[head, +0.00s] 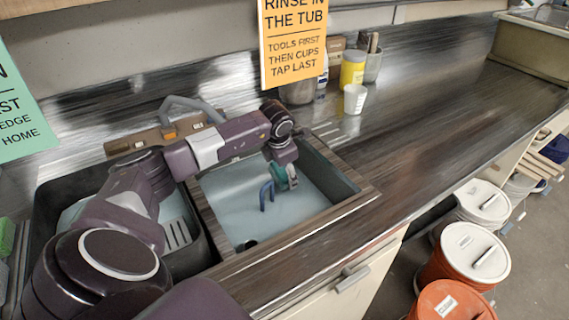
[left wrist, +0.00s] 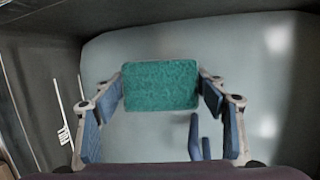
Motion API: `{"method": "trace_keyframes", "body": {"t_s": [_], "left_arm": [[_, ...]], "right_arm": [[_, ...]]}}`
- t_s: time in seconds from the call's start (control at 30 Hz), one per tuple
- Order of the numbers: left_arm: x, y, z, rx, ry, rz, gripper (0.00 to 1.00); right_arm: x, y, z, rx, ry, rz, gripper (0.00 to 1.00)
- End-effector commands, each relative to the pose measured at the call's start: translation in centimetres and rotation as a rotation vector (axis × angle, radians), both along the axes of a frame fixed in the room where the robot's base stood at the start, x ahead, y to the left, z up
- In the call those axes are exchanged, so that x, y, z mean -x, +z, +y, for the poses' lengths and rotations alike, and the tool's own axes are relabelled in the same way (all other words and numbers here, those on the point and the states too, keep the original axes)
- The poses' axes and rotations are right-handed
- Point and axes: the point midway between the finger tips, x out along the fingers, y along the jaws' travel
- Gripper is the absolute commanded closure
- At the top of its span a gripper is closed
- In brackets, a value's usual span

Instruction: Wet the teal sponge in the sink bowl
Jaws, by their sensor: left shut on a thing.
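My left gripper (head: 281,178) reaches down into the sink bowl (head: 333,168), the right-hand basin in the head view. It is shut on the teal sponge (left wrist: 160,86), whose broad face fills the gap between the fingertips in the left wrist view. In the head view the sponge (head: 277,173) is small and partly covered by the fingers. The bowl has a pale blue-grey surface below the sponge. I cannot tell whether the sponge touches it. My right gripper is not in view.
A grey tap (head: 190,105) stands behind the bowl. A white cup (head: 355,99) and yellow tub (head: 352,69) stand at the back. Lidded buckets (head: 475,250) stand on the floor at right.

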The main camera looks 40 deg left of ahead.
Motion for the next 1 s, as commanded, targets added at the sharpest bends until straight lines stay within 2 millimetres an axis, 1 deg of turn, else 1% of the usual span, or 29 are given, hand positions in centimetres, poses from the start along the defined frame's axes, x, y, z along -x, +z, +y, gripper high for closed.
{"method": "trace_keyframes", "body": {"t_s": [0.03, 1.0], "left_arm": [[0.0, 0.9, 0.0, -0.001, 0.000, 0.000, 0.54], [0.0, 10.6, 0.0, -0.001, 0.000, 0.000, 0.54]], "right_arm": [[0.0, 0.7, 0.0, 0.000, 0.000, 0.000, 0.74], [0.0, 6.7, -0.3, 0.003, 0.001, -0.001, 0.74]]}}
